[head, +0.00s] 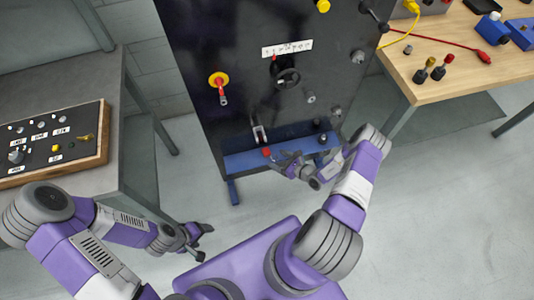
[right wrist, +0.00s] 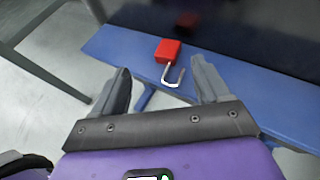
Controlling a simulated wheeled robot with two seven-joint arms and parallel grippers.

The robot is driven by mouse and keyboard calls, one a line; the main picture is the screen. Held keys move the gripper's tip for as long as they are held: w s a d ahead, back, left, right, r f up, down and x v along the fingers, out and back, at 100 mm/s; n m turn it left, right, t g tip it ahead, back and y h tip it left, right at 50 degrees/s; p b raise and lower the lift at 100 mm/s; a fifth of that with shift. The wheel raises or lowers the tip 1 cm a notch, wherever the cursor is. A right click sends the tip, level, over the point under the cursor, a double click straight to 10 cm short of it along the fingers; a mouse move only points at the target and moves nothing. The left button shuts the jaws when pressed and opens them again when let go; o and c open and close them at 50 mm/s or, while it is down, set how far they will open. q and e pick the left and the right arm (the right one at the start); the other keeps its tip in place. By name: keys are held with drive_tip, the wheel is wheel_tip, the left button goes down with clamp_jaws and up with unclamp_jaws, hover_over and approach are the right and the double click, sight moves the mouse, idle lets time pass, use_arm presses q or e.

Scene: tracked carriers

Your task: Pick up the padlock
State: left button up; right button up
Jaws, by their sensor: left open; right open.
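The red padlock (head: 266,152) lies on the blue ledge (head: 238,164) at the foot of the dark panel. In the right wrist view the padlock (right wrist: 168,51) has its red body toward the panel and its silver shackle toward me. My right gripper (right wrist: 162,72) is open, with its fingers spread to either side of the shackle and the red body just beyond the tips; nothing is held. In the head view my right gripper (head: 280,160) is just right of the padlock. My left gripper (head: 203,240) is open and empty, low beside the left table.
The dark upright panel (head: 235,55) has a red-handled switch on a yellow disc (head: 218,83) and a black wheel (head: 287,78). A control box (head: 60,145) stands on the left table. A wooden bench (head: 475,60) with tools is at right. Floor between is clear.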

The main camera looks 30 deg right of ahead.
sight(267, 152)
drive_tip(key=shift+w+d+f+m+h+b, duration=0.15)
drive_tip(key=shift+w+f+b, duration=0.15)
drive_tip(key=shift+w, duration=0.25)
drive_tip(key=shift+w+d+f+m+h+b, duration=0.15)
drive_tip(key=shift+w+f, duration=0.1)
drive_tip(key=shift+w, duration=0.25)
drive_tip(key=b+x, duration=0.2)
drive_tip(key=x, duration=0.3)
drive_tip(key=shift+s+a+f, duration=0.1)
drive_tip(key=shift+a+f, duration=0.1)
drive_tip(key=shift+a, duration=0.05)
drive_tip(key=shift+r, duration=0.1)
drive_tip(key=c, duration=1.3)
